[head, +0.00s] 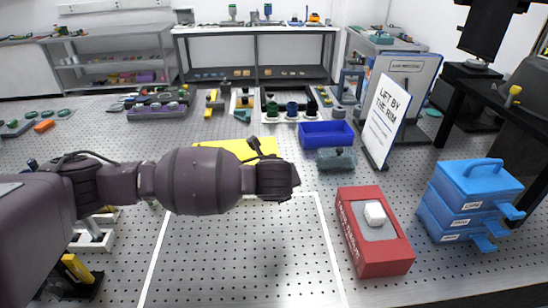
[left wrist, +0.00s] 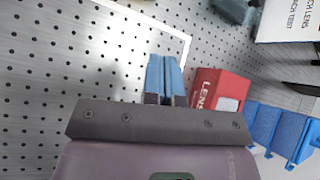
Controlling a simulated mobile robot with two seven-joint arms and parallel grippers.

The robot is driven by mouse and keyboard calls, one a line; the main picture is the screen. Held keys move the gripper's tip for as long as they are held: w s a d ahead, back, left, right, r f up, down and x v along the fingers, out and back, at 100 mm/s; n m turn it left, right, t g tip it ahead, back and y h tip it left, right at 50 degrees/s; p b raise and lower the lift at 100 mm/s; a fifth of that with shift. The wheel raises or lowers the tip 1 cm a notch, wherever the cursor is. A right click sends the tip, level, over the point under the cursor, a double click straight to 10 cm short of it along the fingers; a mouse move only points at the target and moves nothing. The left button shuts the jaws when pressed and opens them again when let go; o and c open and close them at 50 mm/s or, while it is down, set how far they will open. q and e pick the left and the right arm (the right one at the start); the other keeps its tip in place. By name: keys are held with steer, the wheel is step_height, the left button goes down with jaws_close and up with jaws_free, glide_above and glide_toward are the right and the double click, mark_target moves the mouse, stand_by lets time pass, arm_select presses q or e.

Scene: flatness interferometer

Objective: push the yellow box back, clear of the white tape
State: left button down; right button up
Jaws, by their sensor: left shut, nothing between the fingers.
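The yellow box (head: 236,147) lies on the perforated bench top in the head view, behind my left arm. Its near side is hidden by the arm, so I cannot tell how close it is to the back tape line. The white tape (head: 331,246) outlines an area on the bench; its corner also shows in the left wrist view (left wrist: 187,42). My left gripper (left wrist: 164,76) has its blue fingers shut together and empty. In the head view its hand is over the taped area, in front of the box, with the fingers hidden. The yellow box is not in the left wrist view.
A red lens box (head: 372,262) with a white cube stands just right of the tape. Blue stacked cases (head: 462,203) are farther right. A blue bin (head: 327,134) and grey-green block (head: 336,160) stand right of the yellow box. The visible taped floor is clear.

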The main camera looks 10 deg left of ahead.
arm_select(q)
steer(key=w+a+f+m, duration=0.1)
steer(key=w+f, duration=0.1)
steer(key=w+a+f+m+y, duration=0.1)
steer(key=w+f, duration=0.1)
steer(key=f, duration=0.1)
steer(key=w+a+f+m, duration=0.1)
steer(key=w+a+f, duration=0.1)
steer(key=shift+w+a+f+g+y, duration=0.1)
steer(key=shift+w+f+g+y, duration=0.05)
steer(key=shift+g+y, duration=0.25)
steer(key=shift+w+a, duration=0.2)
steer(key=shift+w, duration=0.35)
steer(key=shift+w+a, duration=0.15)
steer(key=shift+w, duration=0.4)
steer(key=shift+w+a, duration=0.15)
steer(key=shift+w, duration=0.7)
arm_select(e)
steer(key=shift+w+r, duration=0.1)
steer(key=shift+w, duration=0.05)
